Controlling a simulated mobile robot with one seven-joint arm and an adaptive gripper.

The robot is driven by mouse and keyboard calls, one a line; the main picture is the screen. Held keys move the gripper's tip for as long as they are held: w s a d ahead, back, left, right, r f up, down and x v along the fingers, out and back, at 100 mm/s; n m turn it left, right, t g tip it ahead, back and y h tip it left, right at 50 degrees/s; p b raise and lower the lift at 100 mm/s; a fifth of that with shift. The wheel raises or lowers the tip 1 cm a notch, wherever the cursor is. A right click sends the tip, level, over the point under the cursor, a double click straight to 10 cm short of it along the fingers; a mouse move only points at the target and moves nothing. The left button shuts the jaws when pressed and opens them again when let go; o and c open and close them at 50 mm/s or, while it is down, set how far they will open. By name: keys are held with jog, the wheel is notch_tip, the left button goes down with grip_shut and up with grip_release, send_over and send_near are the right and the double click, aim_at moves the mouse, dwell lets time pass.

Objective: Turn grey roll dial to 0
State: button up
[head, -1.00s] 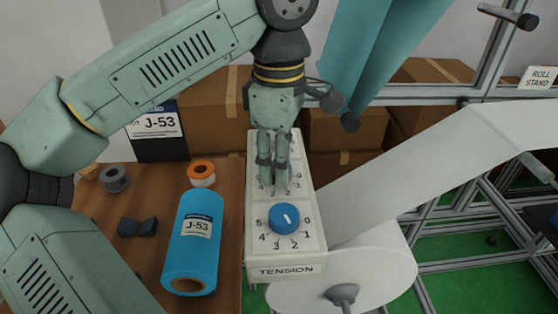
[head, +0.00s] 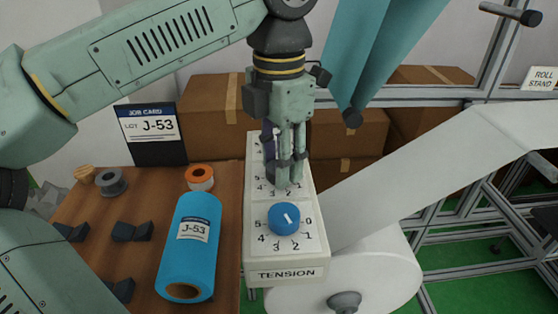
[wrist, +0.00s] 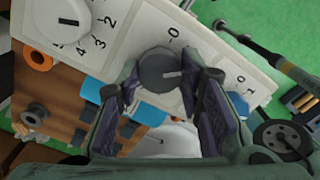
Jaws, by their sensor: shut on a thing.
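The grey dial (wrist: 160,68) sits on the pale control panel (head: 252,218), between the two fingers of my gripper (wrist: 162,80) in the wrist view. My gripper is shut on it. A short dark mark on the dial's face points roughly right in that view, while the printed 0 is above the dial, so the mark is not lined up with the 0. In the head view my gripper (head: 285,178) comes down on the panel behind the blue dial (head: 285,218), and its fingers mostly hide the grey dial.
The blue dial is on the panel's front part, above the word TENSION. A white dial (wrist: 62,15) shows at upper left in the wrist view. A blue roll (head: 190,262) lies on the wooden table left of the panel. A large white paper roll (head: 385,272) stands right of it.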

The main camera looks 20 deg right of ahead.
jog(key=n, duration=0.5)
jog(key=shift+n, duration=0.3)
jog(key=n, duration=0.5)
jog(key=shift+n, duration=0.4)
jog(key=o, duration=1.2)
jog(key=shift+c, duration=0.2)
jog(key=shift+r, duration=0.1)
notch_tip(320, 180, up, 7)
jog(key=shift+r, duration=0.15)
